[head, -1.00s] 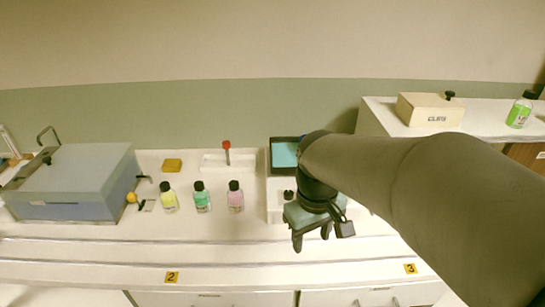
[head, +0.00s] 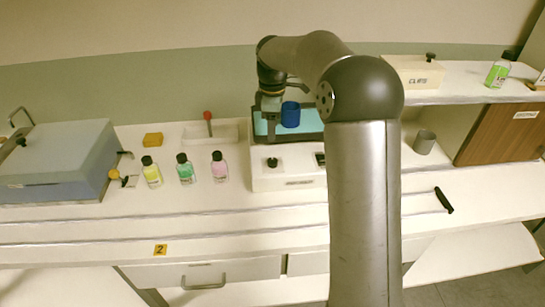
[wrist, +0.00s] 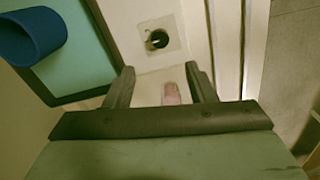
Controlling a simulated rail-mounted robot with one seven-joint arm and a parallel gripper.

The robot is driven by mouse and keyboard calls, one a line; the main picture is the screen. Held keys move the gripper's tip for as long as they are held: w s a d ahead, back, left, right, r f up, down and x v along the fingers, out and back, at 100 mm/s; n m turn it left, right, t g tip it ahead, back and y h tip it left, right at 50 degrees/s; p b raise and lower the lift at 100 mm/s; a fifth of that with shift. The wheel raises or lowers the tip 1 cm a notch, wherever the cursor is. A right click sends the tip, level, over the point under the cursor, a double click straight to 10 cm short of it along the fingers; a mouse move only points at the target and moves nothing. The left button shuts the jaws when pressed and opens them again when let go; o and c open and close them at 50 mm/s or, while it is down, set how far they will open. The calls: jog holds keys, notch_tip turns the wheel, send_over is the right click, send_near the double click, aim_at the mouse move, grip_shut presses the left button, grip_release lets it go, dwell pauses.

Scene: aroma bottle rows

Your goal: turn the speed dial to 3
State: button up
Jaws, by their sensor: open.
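The speed dial (head: 272,162) is a small black knob on the front of the white machine (head: 290,180), near its left side. In the wrist view the dial (wrist: 157,39) sits on a pale square plate, ahead of the fingertips. Its numbers are too small to read. My gripper (wrist: 162,78) is open and empty, apart from the dial. In the head view it hangs over the left part of the teal platform (head: 262,127), largely hidden by the arm's end. A blue cup (head: 290,115) stands on that platform, beside it.
Yellow (head: 152,172), green (head: 185,169) and pink (head: 219,168) bottles stand left of the machine. The pink bottle (wrist: 171,94) shows between the fingers in the wrist view. A grey cup (head: 424,143) stands to the right. The counter in front of the machine is clear.

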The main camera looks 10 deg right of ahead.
aim_at(272, 160)
notch_tip(272, 160, down, 12)
jog(key=shift+f+p, duration=0.1)
jog(key=shift+p, duration=0.2)
jog(key=c, duration=1)
